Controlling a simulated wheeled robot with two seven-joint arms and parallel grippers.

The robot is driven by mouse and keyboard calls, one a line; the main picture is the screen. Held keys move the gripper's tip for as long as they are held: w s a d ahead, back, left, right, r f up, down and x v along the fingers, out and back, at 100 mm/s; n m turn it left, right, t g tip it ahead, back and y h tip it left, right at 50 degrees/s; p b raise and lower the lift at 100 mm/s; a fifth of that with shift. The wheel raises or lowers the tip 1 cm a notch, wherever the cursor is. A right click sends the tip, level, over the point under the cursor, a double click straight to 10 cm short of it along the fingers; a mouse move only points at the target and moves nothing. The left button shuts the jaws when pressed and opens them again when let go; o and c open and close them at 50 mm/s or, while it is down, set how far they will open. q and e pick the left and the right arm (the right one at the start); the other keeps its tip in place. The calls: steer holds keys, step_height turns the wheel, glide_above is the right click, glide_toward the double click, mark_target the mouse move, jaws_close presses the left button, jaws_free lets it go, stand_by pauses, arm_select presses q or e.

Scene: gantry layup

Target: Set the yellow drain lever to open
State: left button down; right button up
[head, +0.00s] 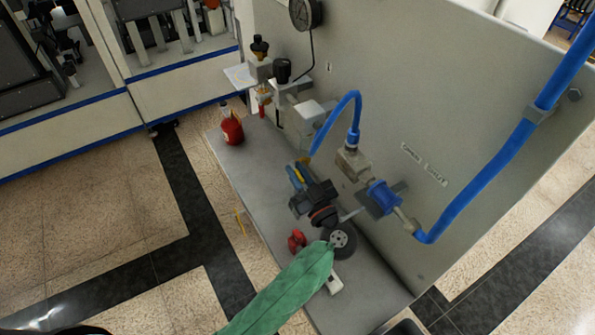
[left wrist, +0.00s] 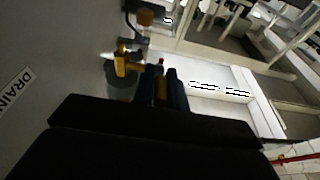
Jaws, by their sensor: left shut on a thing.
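The yellow drain lever (head: 301,172) is by the grey panel in the head view, mostly hidden by my left gripper (head: 296,178). That gripper reaches up from my green-sleeved arm, its dark body over the bench. In the left wrist view, a strip of yellow (left wrist: 160,88) shows between the two dark blue fingers of the left gripper (left wrist: 163,88), and they are shut on it. The lever's exact angle cannot be told. A DRAIN label (left wrist: 14,92) is on the panel at the left of the wrist view. My right gripper is not in view.
The grey bench (head: 235,170) runs along the upright panel (head: 400,110). A blue hose (head: 338,110) arches close to the gripper, above a blue fitting (head: 382,196). A red object (head: 232,130) and valve fittings stand farther back. Tiled floor lies open at left.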

arm_select(q)
steer(key=shift+f+t+y, duration=0.15)
steer(key=shift+t+y, duration=0.25)
steer(key=shift+t, duration=0.1)
steer(key=c, duration=1.4)
jaws_free()
steer(key=shift+a, duration=0.1)
steer(key=shift+c, duration=0.2)
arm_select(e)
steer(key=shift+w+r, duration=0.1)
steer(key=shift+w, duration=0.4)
arm_select(q)
steer(key=shift+f, duration=0.1)
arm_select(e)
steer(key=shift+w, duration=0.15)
